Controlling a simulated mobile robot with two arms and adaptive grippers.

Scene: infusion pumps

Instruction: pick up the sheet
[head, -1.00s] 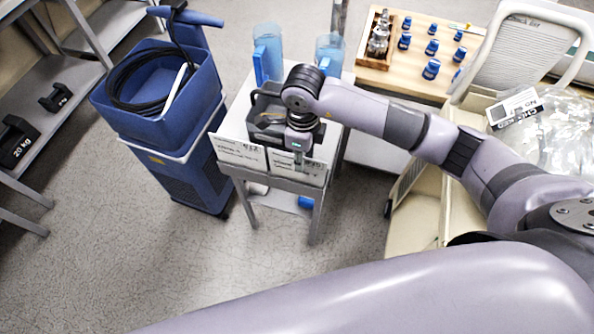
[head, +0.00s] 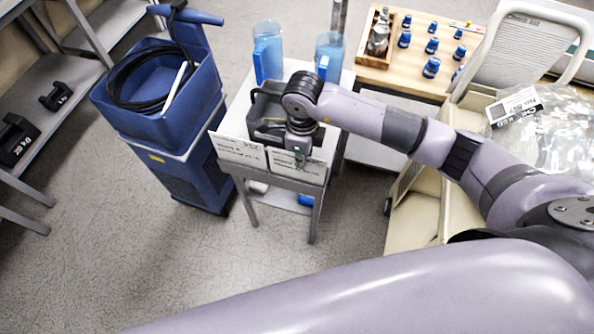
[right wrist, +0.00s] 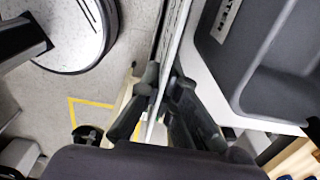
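Two white printed sheets stand along the front edge of the small grey table in the head view, the left sheet (head: 240,153) and the right sheet (head: 318,172). My right gripper (head: 300,158) points down at the right sheet and covers part of it. In the right wrist view the sheet (right wrist: 176,38) is a thin white strip seen nearly edge-on. It passes between the fingertips of my right gripper (right wrist: 164,80), which are drawn together on both its faces. The sheet looks upright at the table edge. My left gripper is not in view.
A dark grey tray (head: 262,103) sits on the table behind the sheets, close beside the gripper. A blue cart (head: 160,120) stands left. Floor in front is clear.

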